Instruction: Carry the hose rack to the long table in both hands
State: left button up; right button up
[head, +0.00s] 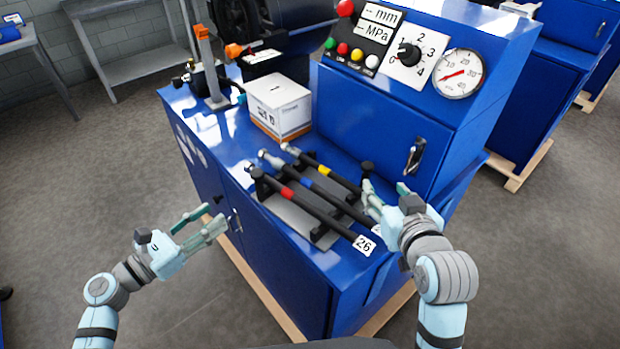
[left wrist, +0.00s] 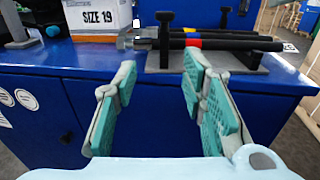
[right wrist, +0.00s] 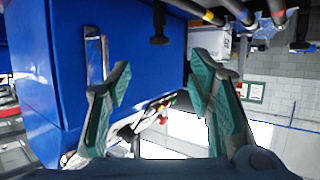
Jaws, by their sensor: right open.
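The hose rack (head: 287,213) sits on the blue machine's top. It has a grey base, black posts and three black hoses with red, blue and yellow bands. Its side also shows in the left wrist view (left wrist: 213,71), beyond the fingers. My left gripper (head: 207,226) is open and empty, left of the cabinet front and apart from the rack. My right gripper (head: 388,193) is open near the rack's right end, close to a black post; contact cannot be told. In the right wrist view nothing is between its fingers (right wrist: 160,76). Which bench is the long table is unclear.
A white size box (head: 279,104) stands behind the rack. The machine's raised blue panel with a gauge (head: 458,74) rises behind the right gripper. Grey benches (head: 130,66) stand at the upper left. The floor (head: 110,185) left of the machine is clear.

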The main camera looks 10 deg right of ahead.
aim_at(256, 185)
pick_arm(q)
jog(key=x, duration=1.4)
jog(key=shift+s+d+r, duration=0.2)
jog(key=shift+s+r, duration=0.05)
jog(key=shift+r, duration=0.15)
pick_arm(e)
jog(key=x, duration=1.3)
jog(key=shift+w+r, duration=0.1)
jog(key=shift+w, duration=0.2)
jog(key=shift+s, duration=0.1)
pick_arm(q)
grip_shut()
pick_arm(e)
jog(key=c, duration=0.9)
grip_shut()
